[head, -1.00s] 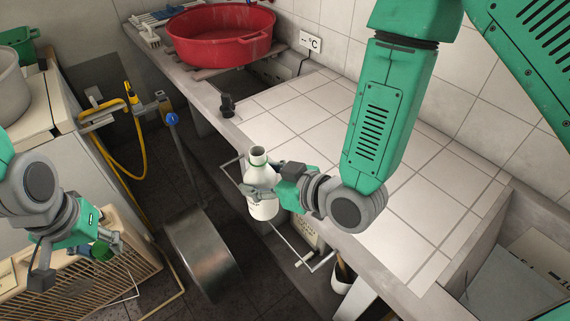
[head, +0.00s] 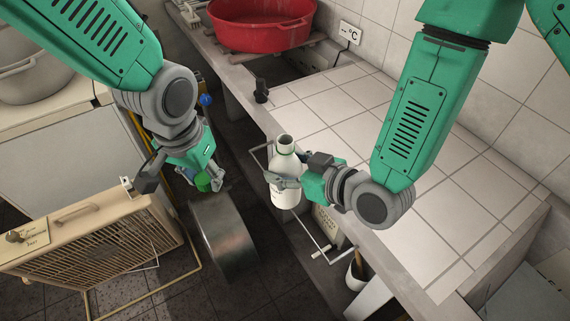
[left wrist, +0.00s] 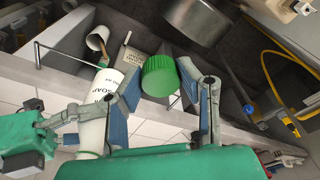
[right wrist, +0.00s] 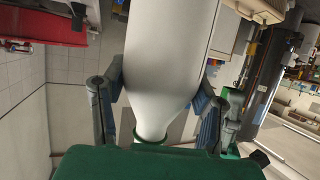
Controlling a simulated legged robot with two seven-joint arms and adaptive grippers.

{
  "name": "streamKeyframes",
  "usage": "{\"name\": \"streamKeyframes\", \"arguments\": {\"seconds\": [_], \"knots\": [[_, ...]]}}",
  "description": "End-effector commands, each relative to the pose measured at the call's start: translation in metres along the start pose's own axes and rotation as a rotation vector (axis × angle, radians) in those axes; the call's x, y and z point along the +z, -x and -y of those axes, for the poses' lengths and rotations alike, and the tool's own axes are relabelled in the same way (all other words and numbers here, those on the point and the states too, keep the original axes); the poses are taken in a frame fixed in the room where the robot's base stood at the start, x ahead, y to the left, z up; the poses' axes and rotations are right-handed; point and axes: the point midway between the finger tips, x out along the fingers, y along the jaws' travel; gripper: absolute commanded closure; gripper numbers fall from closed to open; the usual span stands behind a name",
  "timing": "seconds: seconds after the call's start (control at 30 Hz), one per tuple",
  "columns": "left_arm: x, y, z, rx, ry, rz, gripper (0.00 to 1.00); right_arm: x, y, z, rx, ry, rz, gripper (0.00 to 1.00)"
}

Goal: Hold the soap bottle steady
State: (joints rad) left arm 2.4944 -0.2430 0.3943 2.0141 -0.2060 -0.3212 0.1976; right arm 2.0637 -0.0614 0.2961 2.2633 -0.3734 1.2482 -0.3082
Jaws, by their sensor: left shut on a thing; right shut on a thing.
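The white soap bottle (head: 285,193) is upright, with its open mouth at the top. My right gripper (head: 290,181) is shut on it near the shoulder, in front of the counter edge. In the right wrist view the bottle (right wrist: 168,50) fills the space between the fingers, with a green ring at its neck. My left gripper (head: 198,178) is shut on a green cap (head: 203,182), to the left of the bottle and apart from it. The left wrist view shows the cap (left wrist: 159,76) between the fingertips and the bottle's SOAP label (left wrist: 104,88) behind the left finger.
The tiled counter (head: 400,170) has wide free room to the right. A red tub (head: 262,28) stands at its far end. A metal drum (head: 223,240) is below my left gripper, and a beige heater (head: 100,245) stands at lower left. A metal rail (head: 305,236) runs below the counter edge.

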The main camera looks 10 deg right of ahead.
Motion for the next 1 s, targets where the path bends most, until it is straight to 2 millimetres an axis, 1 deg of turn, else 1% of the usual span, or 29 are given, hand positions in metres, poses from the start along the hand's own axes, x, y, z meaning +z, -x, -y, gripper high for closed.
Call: {"name": "streamKeyframes", "arguments": {"seconds": [0.03, 0.17, 0.2, 0.3, 0.4, 0.5, 0.63, 0.77, 1.0], "knots": [[-0.015, 0.009, -0.016, 0.008, -0.056, -0.007, 0.80, -0.001, 0.000, 0.000, 0.000, 0.000, -0.002, 0.99], [-0.044, 0.032, -0.052, 0.025, -0.192, -0.011, 0.80, -0.001, 0.000, 0.000, 0.000, 0.000, -0.002, 0.99], [-0.053, 0.041, -0.062, 0.030, -0.230, -0.013, 0.80, -0.001, 0.000, 0.000, 0.000, 0.000, -0.002, 0.99], [-0.071, 0.061, -0.084, 0.040, -0.313, -0.014, 0.80, -0.001, -0.001, 0.000, 0.000, 0.001, -0.002, 0.99], [-0.086, 0.081, -0.101, 0.046, -0.375, -0.015, 0.80, -0.001, -0.001, 0.000, 0.000, 0.001, -0.002, 0.99], [-0.096, 0.095, -0.113, 0.049, -0.415, -0.013, 0.80, -0.001, -0.001, 0.000, 0.000, 0.001, -0.002, 0.99], [-0.102, 0.107, -0.121, 0.050, -0.443, -0.012, 0.80, -0.001, 0.000, 0.000, 0.000, 0.001, -0.002, 0.99], [-0.105, 0.111, -0.124, 0.050, -0.451, -0.012, 0.80, -0.001, 0.000, 0.000, 0.000, 0.000, -0.002, 0.99], [-0.104, 0.110, -0.123, 0.050, -0.451, -0.012, 0.80, -0.001, 0.000, 0.000, 0.000, 0.000, -0.002, 0.99]]}}
